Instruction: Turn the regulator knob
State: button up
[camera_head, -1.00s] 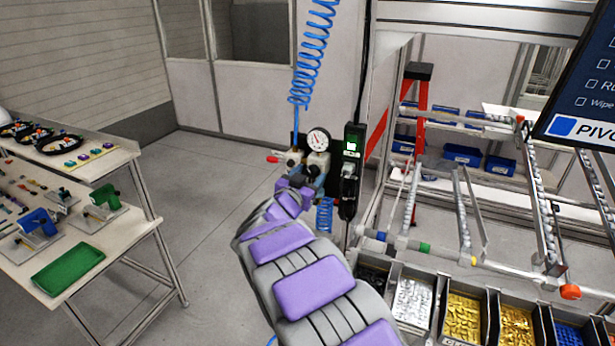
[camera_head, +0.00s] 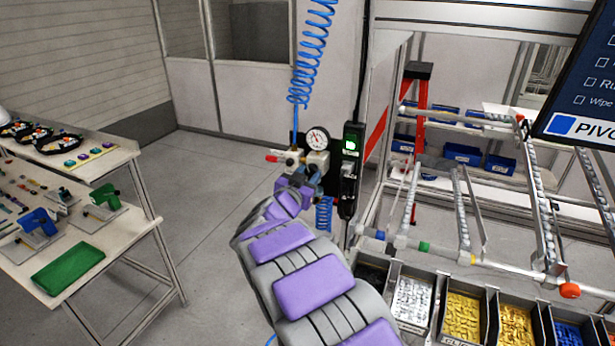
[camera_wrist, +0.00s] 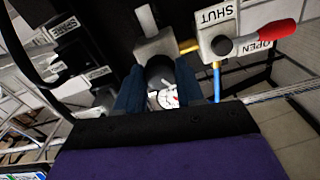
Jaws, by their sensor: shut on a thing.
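The regulator has a grey body and a round white gauge (camera_head: 317,138) on a black upright panel. In the wrist view its dark round knob (camera_wrist: 160,68) sits between the two blue fingers of my gripper (camera_wrist: 160,88), below the grey block. My gripper is shut on the knob. The gauge face (camera_wrist: 168,98) shows partly between the fingers. In the head view, my purple and grey arm reaches up to the regulator and hides the knob. Any turn marking on the knob is not visible.
Beside the regulator is a shut-off valve with a red lever (camera_wrist: 272,36), labelled SHUT and OPEN. A black unit with a green light (camera_head: 350,146) stands close to the right. A blue coiled hose (camera_head: 312,55) hangs above. Parts bins (camera_head: 462,315) lie lower right.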

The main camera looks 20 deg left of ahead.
jog(key=shift+a, duration=0.1)
jog(key=m+b, duration=0.2)
jog(key=m, duration=0.1)
jog(key=shift+m+b, duration=0.35)
jog(key=shift+m, duration=0.05)
jog(key=m+b, duration=0.3)
jog(key=m, duration=0.1)
jog(key=m+b, duration=0.5)
jog(key=shift+f+m, duration=0.15)
jog(key=shift+m, duration=0.25)
jog(key=shift+m+b, duration=1.4)
jog(key=shift+m, duration=0.5)
jog(key=shift+f, duration=0.1)
jog(key=o, duration=1)
jog(key=shift+o, duration=0.2)
